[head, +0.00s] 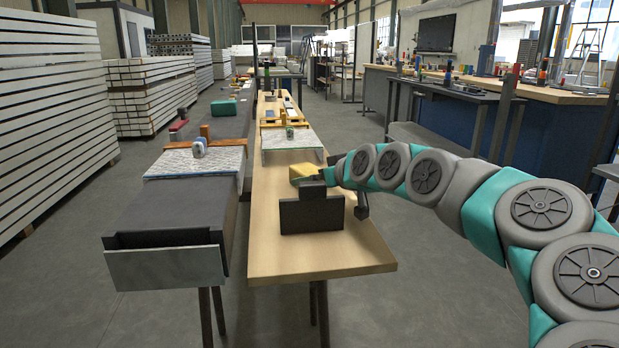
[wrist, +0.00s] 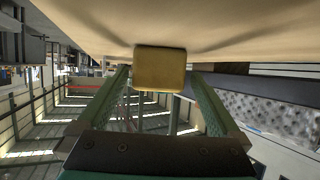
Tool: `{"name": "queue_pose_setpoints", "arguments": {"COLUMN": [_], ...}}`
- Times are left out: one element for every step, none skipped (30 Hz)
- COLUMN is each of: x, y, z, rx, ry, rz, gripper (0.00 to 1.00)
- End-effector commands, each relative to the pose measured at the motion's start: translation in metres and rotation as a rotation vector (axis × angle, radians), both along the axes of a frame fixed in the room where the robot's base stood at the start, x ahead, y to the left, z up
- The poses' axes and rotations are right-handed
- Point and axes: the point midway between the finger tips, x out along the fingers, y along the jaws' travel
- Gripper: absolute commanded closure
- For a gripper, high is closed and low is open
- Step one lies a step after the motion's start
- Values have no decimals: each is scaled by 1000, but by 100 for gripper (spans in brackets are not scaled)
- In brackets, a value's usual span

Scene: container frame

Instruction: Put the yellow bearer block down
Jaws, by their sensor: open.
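The yellow bearer block (head: 302,171) rests on the light wooden table (head: 325,250), just left of the end of my arm. My gripper (head: 312,180) is low over that table, partly hidden behind a dark upright plate. In the wrist view the picture is upside down, with the tabletop along the top. There the yellow block (wrist: 160,68) lies against the tabletop, between and just beyond the tips of the two green fingers. The fingers of my gripper (wrist: 158,78) stand apart, with a gap visible on each side of the block.
A dark bracket with an upright plate (head: 311,215) stands on the table in front of the block. A grey speckled plate (head: 290,139) lies farther back. A dark bench (head: 165,215) runs along the left. The near end of the wooden table is clear.

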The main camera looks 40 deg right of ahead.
Motion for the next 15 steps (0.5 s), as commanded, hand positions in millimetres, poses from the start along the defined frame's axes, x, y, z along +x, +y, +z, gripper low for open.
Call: {"name": "queue_pose_setpoints", "arguments": {"x": [-11,-16,-23,-28,-33,-39,-44,-48,-53,-56,-59,-62,-64,-65,-67], "y": [1,2,2,3,3,4,5,5,6,6,7,7,7,8,8], "z": [8,11,15,18,21,26,28,31,33,35,36,38,39,40,41], "rx": [-5,-6,-6,-7,-8,-10,-10,-11,-11,-11,-11,-11,-11,-12,-12], "ry": [-8,-8,-9,-11,-13,-16,-17,-17,-17,-16,-16,-16,-16,-16,-17], "rz": [-3,-3,-5,-5,-6,-7,-8,-7,-7,-7,-7,-7,-7,-8,-8], "gripper": [0,0,0,0,0,0,0,0,0,0,0,0,0,0,0]}}
